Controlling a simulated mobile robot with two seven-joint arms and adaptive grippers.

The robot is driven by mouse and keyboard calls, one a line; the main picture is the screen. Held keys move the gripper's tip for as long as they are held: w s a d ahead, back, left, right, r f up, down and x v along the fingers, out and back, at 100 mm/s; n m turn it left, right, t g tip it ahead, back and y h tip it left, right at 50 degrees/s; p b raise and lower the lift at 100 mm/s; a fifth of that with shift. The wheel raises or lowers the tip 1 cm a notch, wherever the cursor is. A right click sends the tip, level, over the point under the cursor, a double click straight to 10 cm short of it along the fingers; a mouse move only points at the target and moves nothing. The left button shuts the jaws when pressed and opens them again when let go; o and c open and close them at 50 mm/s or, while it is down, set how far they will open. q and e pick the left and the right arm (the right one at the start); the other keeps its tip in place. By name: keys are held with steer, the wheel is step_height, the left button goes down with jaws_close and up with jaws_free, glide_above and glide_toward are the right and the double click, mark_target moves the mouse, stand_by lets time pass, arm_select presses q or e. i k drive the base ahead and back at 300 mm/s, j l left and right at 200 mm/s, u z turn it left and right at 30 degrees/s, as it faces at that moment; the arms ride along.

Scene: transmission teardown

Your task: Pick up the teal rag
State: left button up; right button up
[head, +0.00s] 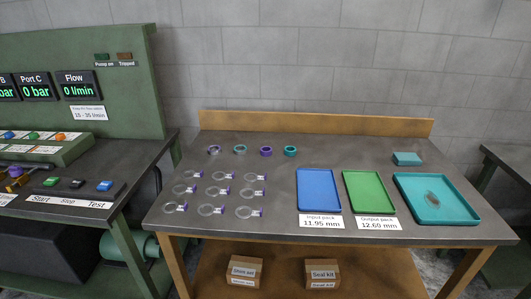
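A small teal folded-looking block (407,158), which looks like the rag, lies on the grey workbench top near its back right corner. It sits just behind a larger teal tray (462,207) and appears apart from it. A small greyish oval item (432,199) lies in that tray; I cannot tell what it is. Neither of my grippers is in view.
A blue tray (319,190) and a green tray (369,192) stand left of the teal tray. Several rings with tags (212,209) and several small collars (265,151) cover the bench's left side. A wooden ledge (315,123) runs along the back. A green test stand (80,80) is at left.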

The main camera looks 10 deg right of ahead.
mark_target(407, 159)
steer(key=z, duration=1.35)
steer(key=i+l, duration=0.15)
steer(key=l, duration=0.3)
steer(key=i+l+u, duration=0.1)
steer(key=l, duration=0.35)
steer(key=i+l, duration=0.15)
steer(key=l, duration=0.25)
steer(key=i+l, duration=0.15)
steer(key=l, duration=0.3)
steer(key=i+l+u, duration=0.1)
steer(key=l, duration=0.35)
steer(key=i+l, duration=0.1)
steer(key=l, duration=0.35)
steer(key=i+l, duration=0.15)
steer(key=l, duration=0.35)
steer(key=u, duration=0.05)
